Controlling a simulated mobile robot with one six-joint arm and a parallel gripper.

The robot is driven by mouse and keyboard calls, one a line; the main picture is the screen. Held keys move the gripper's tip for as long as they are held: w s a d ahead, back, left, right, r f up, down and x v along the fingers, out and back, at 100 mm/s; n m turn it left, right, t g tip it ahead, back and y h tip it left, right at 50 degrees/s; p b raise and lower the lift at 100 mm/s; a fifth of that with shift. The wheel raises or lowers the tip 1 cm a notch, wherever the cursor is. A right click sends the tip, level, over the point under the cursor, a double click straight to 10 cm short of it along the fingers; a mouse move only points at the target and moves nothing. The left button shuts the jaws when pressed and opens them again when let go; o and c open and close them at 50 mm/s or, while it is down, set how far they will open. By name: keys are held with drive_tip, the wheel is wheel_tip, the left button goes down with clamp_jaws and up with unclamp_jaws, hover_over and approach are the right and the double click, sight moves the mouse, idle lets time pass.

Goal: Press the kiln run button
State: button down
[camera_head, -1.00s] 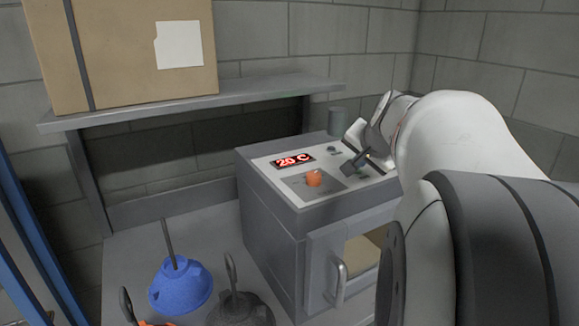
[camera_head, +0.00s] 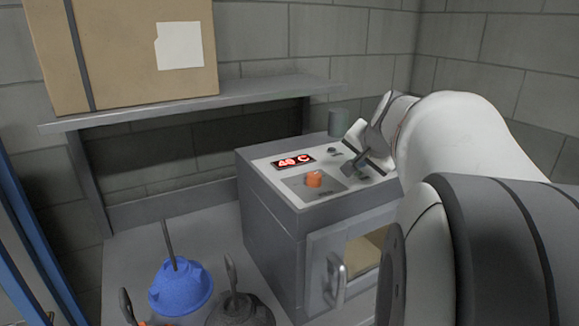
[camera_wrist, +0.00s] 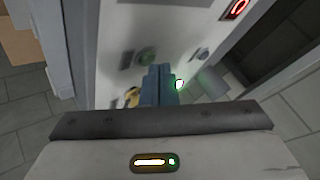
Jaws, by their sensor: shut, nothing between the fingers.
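The kiln (camera_head: 270,235) is a grey cabinet with a light sloping control panel on top. Its red display (camera_head: 294,161) appears to read 40 C. My gripper (camera_head: 358,167) is low at the panel's right side. In the wrist view, my gripper's closed fingers (camera_wrist: 158,84) point at the panel with nothing between them. A bright green light (camera_wrist: 179,84) shows just right of the fingertips. A dim green round part (camera_wrist: 147,55) lies just beyond them. I cannot tell which of these is the run button, or whether the fingers touch it.
A grey cylinder (camera_head: 338,122) stands behind the kiln. A shelf (camera_head: 190,103) holds a cardboard box (camera_head: 125,50).

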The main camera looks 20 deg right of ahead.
drive_tip(key=shift+r, duration=0.5)
wheel_tip(320, 180, up, 5)
drive_tip(key=p, duration=0.3)
drive_tip(key=shift+p, duration=0.4)
idle(0.5)
